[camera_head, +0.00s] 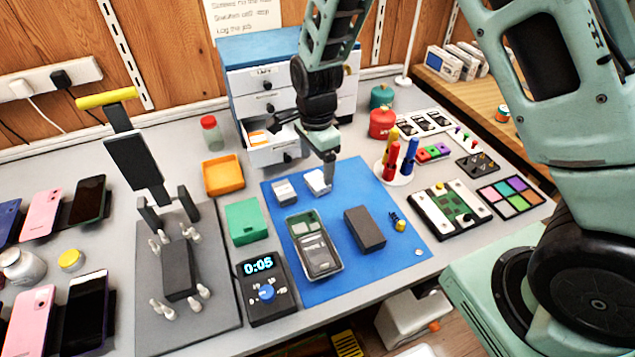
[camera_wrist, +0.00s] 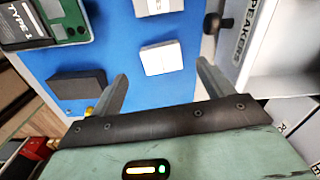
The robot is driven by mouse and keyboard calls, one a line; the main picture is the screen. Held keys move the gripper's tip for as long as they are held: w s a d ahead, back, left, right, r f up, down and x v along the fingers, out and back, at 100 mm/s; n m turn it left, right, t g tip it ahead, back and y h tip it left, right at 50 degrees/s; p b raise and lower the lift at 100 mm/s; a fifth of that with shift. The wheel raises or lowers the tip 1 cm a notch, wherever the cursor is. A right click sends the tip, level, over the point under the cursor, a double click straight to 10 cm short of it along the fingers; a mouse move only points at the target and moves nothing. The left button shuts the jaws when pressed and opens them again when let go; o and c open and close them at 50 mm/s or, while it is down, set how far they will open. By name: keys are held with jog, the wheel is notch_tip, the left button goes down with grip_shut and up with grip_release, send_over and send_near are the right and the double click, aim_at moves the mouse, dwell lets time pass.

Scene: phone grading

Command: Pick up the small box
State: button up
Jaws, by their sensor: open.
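Two small whitish boxes lie on the blue mat (camera_head: 372,198). One small box (camera_head: 316,182) is close beside my gripper (camera_head: 329,184); it shows in the wrist view (camera_wrist: 161,59), between the lines of the two fingers. The other small box (camera_head: 284,192) lies to its left and shows at the top of the wrist view (camera_wrist: 158,6). My gripper (camera_wrist: 162,70) is open, with nothing between its fingers. It points down over the mat's back edge. I cannot tell how high the fingertips are above the box.
A dark box (camera_head: 365,228) and an opened phone (camera_head: 313,255) lie on the mat. A drawer unit (camera_head: 242,83) with an open drawer (camera_head: 272,155) stands behind. A cup of tools (camera_head: 397,174) stands right, an orange tray (camera_head: 223,174) left. Bare mat surrounds the small boxes.

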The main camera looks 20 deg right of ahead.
aim_at(316, 180)
notch_tip(316, 180, down, 5)
jog(key=shift+w+f, duration=0.1)
jog(key=shift+w, duration=0.05)
jog(key=shift+c, duration=0.3)
jog(key=c, duration=1)
